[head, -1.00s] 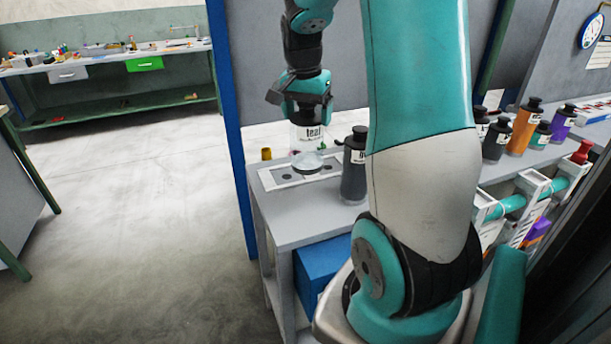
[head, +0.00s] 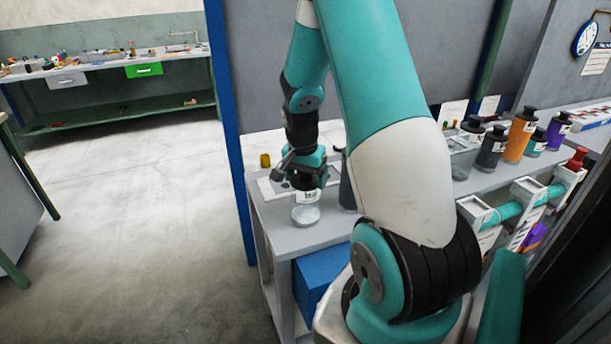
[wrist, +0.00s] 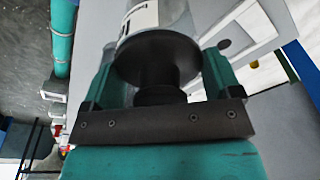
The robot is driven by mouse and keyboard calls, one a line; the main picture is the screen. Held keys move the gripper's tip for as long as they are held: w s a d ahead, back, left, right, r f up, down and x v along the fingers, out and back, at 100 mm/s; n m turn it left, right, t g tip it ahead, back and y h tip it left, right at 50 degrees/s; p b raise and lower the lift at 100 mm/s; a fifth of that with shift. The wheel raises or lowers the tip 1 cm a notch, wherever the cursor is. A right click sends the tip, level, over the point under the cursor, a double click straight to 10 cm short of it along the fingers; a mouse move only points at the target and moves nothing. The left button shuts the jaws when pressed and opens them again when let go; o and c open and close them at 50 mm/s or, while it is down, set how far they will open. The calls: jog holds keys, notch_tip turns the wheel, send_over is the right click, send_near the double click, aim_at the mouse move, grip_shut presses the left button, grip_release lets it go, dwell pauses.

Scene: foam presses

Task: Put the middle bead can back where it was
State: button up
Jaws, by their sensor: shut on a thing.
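My gripper (head: 307,180) is shut on the dark top of a clear bead can (head: 306,213) with a white label. The can hangs upright below it, over the near part of the grey bench; I cannot tell whether its base touches. In the wrist view the can's black cap (wrist: 155,55) sits between the two teal fingers, with its pale labelled body (wrist: 150,17) beyond. A dark bottle (head: 347,193) is mostly hidden behind my arm.
Bottles stand on the right: dark grey (head: 490,150), orange (head: 519,138) and purple (head: 558,130). A small brass cylinder (head: 265,160) stands at the bench's back left. A blue box (head: 322,272) is under the bench top. The floor to the left is clear.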

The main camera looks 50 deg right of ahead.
jog(key=shift+f, duration=0.15)
jog(key=o, duration=1.4)
jog(key=r, duration=0.4)
jog(key=a+r+b, duration=0.1)
jog(key=r, duration=0.7)
jog(key=shift+s+a+r+b, duration=0.2)
jog(key=shift+a+b, duration=0.1)
jog(key=shift+a, duration=0.1)
jog(key=a+r+n+t+y, duration=0.1)
jog(key=a+r+n+y, duration=0.15)
jog(key=a+n, duration=1.05)
jog(key=s+a+n+y, duration=0.1)
jog(key=s+a+n, duration=0.2)
jog(key=s+a, duration=0.2)
jog(key=s+a+r+n+g+y, duration=0.1)
jog(key=s+a+n, duration=0.2)
jog(key=a, duration=0.8)
jog(key=s+a+r+n+y, duration=0.1)
jog(key=s+a+n, duration=0.2)
jog(key=s+a, duration=0.4)
jog(key=shift+a+n, duration=0.3)
jog(key=shift+a, duration=0.15)
jog(key=shift+y, duration=0.25)
